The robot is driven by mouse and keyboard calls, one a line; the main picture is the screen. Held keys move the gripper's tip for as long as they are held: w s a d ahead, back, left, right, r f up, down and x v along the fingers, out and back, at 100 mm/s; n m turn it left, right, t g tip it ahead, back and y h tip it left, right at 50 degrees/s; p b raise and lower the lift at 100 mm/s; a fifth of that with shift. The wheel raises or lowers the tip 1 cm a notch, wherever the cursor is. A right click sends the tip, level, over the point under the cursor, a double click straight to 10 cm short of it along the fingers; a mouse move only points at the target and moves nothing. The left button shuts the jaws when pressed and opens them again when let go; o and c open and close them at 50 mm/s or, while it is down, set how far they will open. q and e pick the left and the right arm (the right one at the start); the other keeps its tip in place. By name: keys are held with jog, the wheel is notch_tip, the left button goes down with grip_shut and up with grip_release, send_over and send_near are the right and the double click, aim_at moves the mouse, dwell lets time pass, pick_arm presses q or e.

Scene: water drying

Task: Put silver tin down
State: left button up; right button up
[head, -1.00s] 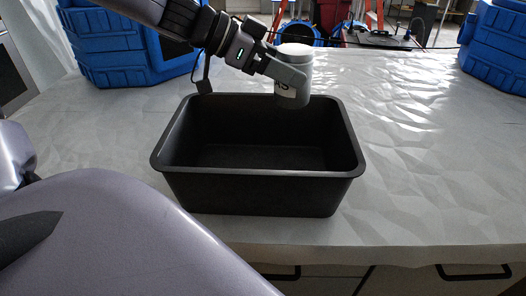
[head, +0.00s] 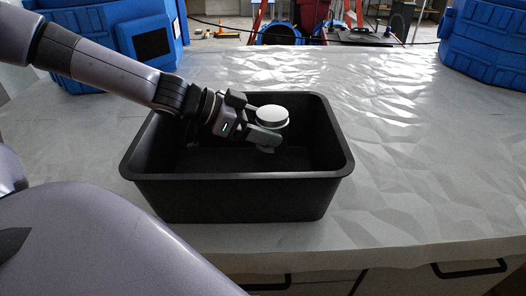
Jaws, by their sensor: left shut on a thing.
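The silver tin (head: 272,117) has a pale round lid and is inside the black bin (head: 240,197), towards its right half. My left gripper (head: 266,127) reaches into the bin from the left and is shut on the tin, with fingers around its side. The tin's lower part is hidden by the gripper, so I cannot tell whether it touches the bin floor. My right gripper is not in view.
The bin stands near the front edge of a pale, crinkled worktop (head: 420,180). Blue containers stand at the back left (head: 135,40) and back right (head: 485,45). The worktop right of the bin is clear.

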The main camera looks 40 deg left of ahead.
pick_arm(q)
jog(key=shift+f+b, duration=0.7)
jog(key=shift+f, duration=1.85)
jog(key=o, duration=1.5)
jog(key=shift+f, duration=0.1)
jog(key=shift+c, duration=0.2)
jog(key=shift+r+p+v, duration=0.2)
jog(key=shift+p+v, duration=0.85)
jog(key=shift+v, duration=0.45)
jog(key=shift+p+v, duration=0.65)
jog(key=shift+v, duration=0.35)
jog(key=shift+p+v, duration=0.35)
jog(key=shift+v, duration=0.8)
jog(key=shift+f, duration=0.15)
